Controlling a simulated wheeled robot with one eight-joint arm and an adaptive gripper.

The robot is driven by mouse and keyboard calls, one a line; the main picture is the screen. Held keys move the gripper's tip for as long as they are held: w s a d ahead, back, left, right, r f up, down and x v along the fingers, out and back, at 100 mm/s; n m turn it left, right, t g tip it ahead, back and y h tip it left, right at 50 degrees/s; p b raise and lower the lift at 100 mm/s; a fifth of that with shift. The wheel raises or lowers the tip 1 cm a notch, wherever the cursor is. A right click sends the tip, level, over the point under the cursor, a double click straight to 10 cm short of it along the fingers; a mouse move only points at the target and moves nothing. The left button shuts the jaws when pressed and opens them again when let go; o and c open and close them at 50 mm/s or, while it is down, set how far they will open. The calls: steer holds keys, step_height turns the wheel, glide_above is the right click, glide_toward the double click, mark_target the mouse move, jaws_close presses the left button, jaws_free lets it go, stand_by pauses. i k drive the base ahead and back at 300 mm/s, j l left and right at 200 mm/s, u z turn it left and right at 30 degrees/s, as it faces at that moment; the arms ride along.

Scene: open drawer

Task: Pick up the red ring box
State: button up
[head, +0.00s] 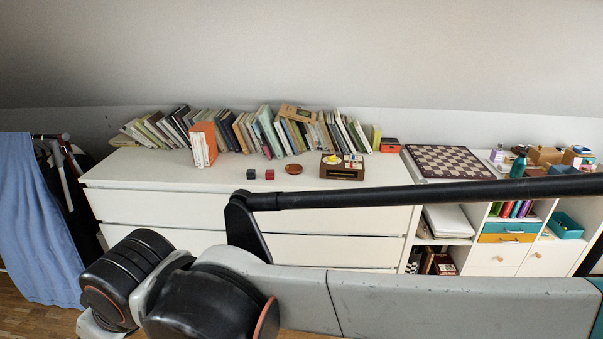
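A small dark red cube (269,174), which looks like the red ring box, sits on top of the white dresser (150,185) near its front. A similar small black cube (251,173) stands just left of it, with a narrow gap. A round reddish-brown item (293,169) lies a little to its right. The red cube looks closed and nothing touches it. My gripper is not in view.
A row of books (240,132) lines the back of the dresser, with an orange book (203,144) standing forward. A brown box (342,168) with small items is to the right, then a chessboard (447,162). The dresser's left front is clear.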

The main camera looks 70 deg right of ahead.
mark_target(269, 173)
steer(key=z, duration=1.9)
